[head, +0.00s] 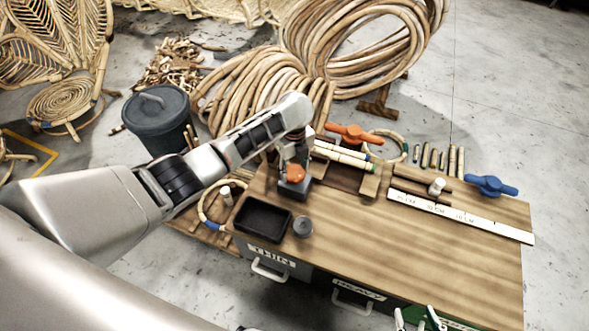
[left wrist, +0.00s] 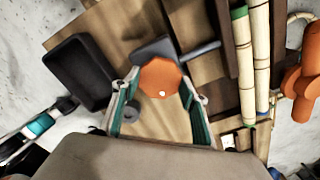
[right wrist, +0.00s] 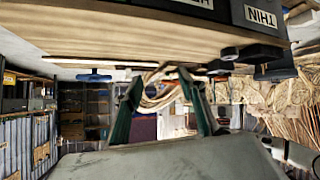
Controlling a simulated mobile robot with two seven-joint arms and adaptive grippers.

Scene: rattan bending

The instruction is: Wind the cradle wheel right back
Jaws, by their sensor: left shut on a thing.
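The orange faceted wheel (head: 293,174) sits on a dark block near the left end of the workbench. It also shows in the left wrist view (left wrist: 160,77). My left gripper (head: 294,158) reaches down over it from above, and in the left wrist view its fingers (left wrist: 158,108) are on either side of the wheel, shut on it. Pale rattan poles (head: 343,156) with green bands lie in the wooden cradle (head: 347,180) beside the wheel. My right gripper (right wrist: 163,108) is open and empty, low at the bench's front edge; its tips show in the head view (head: 420,318).
A black tray (head: 263,220) and a small grey round piece (head: 303,226) stand in front of the wheel. An orange handle (head: 354,134), a blue handle (head: 490,185) and a white ruler (head: 460,216) are farther right. The bench's front middle is clear.

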